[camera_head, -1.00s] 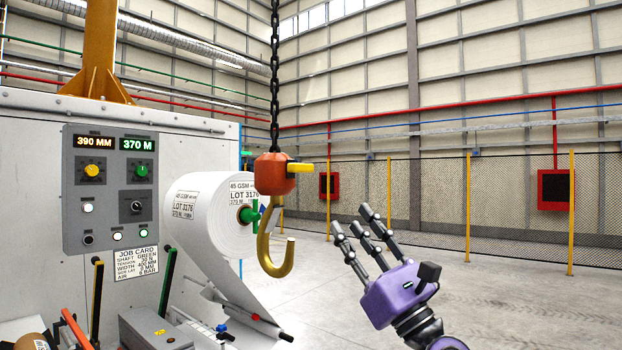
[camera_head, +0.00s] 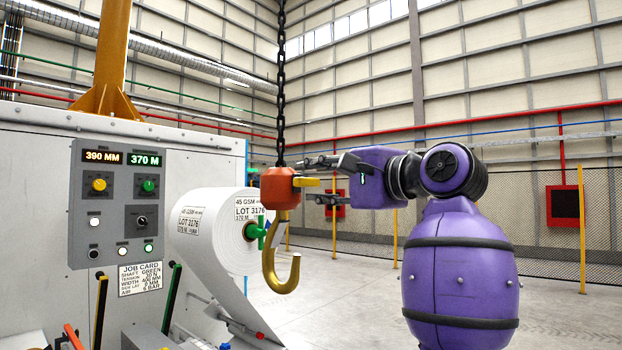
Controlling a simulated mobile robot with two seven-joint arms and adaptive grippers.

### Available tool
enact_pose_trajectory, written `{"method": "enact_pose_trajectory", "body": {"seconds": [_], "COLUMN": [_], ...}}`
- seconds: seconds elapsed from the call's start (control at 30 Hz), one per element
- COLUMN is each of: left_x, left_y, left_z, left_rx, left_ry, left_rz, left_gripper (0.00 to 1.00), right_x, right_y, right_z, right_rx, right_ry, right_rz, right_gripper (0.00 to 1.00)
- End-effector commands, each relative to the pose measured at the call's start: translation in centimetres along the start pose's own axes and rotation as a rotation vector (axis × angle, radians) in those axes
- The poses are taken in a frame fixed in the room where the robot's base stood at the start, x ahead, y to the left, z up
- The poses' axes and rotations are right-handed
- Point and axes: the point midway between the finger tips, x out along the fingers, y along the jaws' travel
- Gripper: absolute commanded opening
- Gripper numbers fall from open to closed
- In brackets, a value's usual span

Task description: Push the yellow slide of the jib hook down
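The jib hook hangs on a dark chain, with an orange block (camera_head: 278,188) on top and a brass hook (camera_head: 272,262) below. Its yellow slide (camera_head: 306,182) sticks out of the block's right side. I cannot tell whether any finger touches the slide or block.
A grey machine wall with a control panel (camera_head: 117,203) stands on the left. A large white paper roll (camera_head: 205,222) sits just left of and behind the hook. The floor at right is clear up to a mesh fence with yellow posts (camera_head: 582,228).

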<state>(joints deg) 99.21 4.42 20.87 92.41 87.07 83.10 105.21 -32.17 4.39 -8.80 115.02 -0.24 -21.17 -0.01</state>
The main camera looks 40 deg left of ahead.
Motion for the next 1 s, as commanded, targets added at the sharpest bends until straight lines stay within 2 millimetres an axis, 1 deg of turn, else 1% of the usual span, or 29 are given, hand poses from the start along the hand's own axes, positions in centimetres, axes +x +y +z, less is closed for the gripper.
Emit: {"method": "enact_pose_trajectory", "body": {"seconds": [0.03,0.1,0.2,0.47,0.5,0.73,0.77,1.0], "left_x": [0.7,1.4,2.0,2.3,2.3,2.2,2.2,2.2], "left_y": [-0.2,-0.2,-0.1,0.1,0.1,0.0,0.0,0.0], "left_z": [0.1,0.1,0.0,-0.1,-0.1,0.0,0.0,0.0], "left_rx": [0.0,0.0,0.001,0.002,0.002,0.002,0.002,0.002], "left_ry": [-0.001,-0.002,0.0,0.001,0.001,0.0,0.0,0.0], "left_rz": [-0.001,-0.001,-0.001,-0.001,-0.001,-0.001,-0.001,-0.001], "left_gripper": [0.33,0.33,0.33,0.33,0.32,0.01,0.0,0.0], "right_x": [-0.2,-0.3,-0.5,-0.6,-0.6,-0.5,-0.5,-0.1], "right_y": [0.0,0.1,0.1,0.1,0.1,0.0,0.0,-0.1], "right_z": [-0.2,-0.3,-0.1,0.5,0.5,0.3,0.2,-0.5], "right_rx": [0.001,0.002,0.003,0.004,0.004,0.003,0.003,0.001], "right_ry": [0.003,0.003,-0.001,-0.01,-0.01,-0.007,-0.006,0.006], "right_rz": [0.001,0.001,0.002,0.003,0.003,0.001,0.001,-0.002], "right_gripper": [0.4,0.4,0.4,0.4,0.4,0.4,0.4,0.4]}}
